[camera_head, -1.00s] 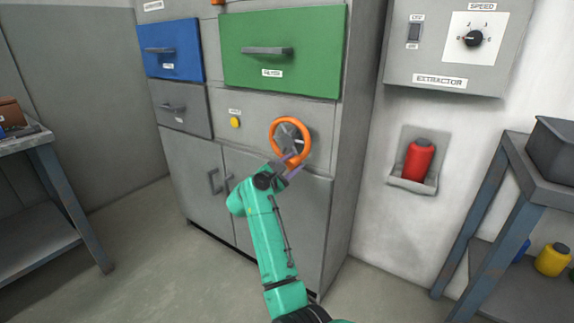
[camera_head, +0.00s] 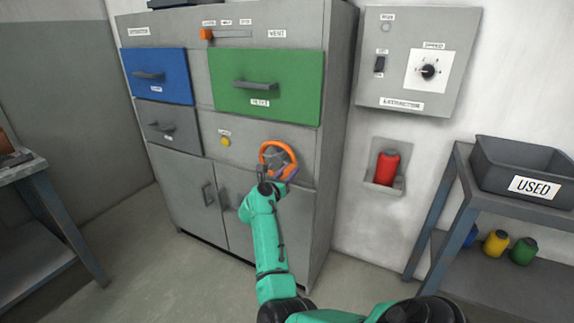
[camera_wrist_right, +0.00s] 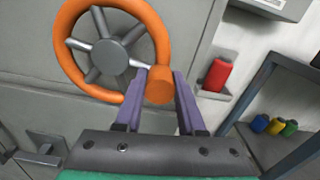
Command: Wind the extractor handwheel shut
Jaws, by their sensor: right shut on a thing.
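The orange extractor handwheel (camera_head: 278,160) with grey spokes is on the front of the grey cabinet, below the green drawer. In the right wrist view the handwheel (camera_wrist_right: 120,52) shows its hub and a stubby orange knob (camera_wrist_right: 159,86) at its lower right. My right gripper (camera_head: 277,186) is at the lower part of the rim. In the right wrist view the purple fingers of my right gripper (camera_wrist_right: 160,92) stand on both sides of the knob, shut on it. My left gripper is not in view.
The cabinet has a blue drawer (camera_head: 157,76), a green drawer (camera_head: 266,85) and a yellow button (camera_head: 226,142). An extractor box (camera_head: 417,61) and a red bottle (camera_head: 387,167) are on the right wall. A shelf with a USED bin (camera_head: 486,171) stands at right.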

